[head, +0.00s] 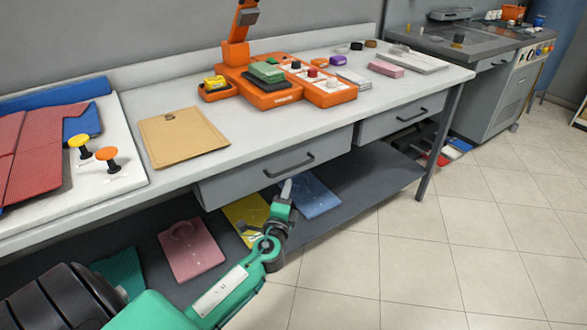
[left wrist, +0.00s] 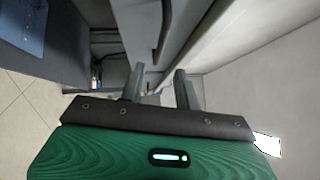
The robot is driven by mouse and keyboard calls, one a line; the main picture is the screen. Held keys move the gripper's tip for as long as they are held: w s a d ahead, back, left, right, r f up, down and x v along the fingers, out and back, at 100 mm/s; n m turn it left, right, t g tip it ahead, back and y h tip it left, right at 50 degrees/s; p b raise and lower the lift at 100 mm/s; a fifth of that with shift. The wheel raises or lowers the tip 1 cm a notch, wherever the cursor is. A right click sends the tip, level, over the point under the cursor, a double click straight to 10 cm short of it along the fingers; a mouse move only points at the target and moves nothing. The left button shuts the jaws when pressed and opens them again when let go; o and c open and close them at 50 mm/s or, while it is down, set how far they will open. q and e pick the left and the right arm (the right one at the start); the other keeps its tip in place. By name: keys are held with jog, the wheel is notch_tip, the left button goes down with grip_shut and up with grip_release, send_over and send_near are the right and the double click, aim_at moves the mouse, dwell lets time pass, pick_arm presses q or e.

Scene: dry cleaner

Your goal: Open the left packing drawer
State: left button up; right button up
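The left packing drawer (head: 240,187) is a grey drawer under the table's front edge, with a dark bar handle (head: 289,166). It looks shut. A second grey drawer (head: 375,127) with a similar handle is to its right. My green left arm reaches up from below, and my left gripper (head: 287,187) is just below the left drawer's handle. In the left wrist view its two grey fingers (left wrist: 160,86) are apart with nothing between them. A dark handle bar (left wrist: 163,36) shows ahead of the fingertips, apart from them. My right gripper is not in view.
A lower shelf (head: 375,175) holds folded shirts, including a pink one (head: 190,249) and a blue one (head: 315,195) near my gripper. On the tabletop are an envelope (head: 182,136) and an orange machine (head: 270,92). The tiled floor (head: 430,260) at right is clear.

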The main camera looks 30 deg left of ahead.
aim_at(293, 168)
pick_arm(q)
jog(key=x, duration=1)
jog(key=shift+w, duration=0.1)
grip_shut()
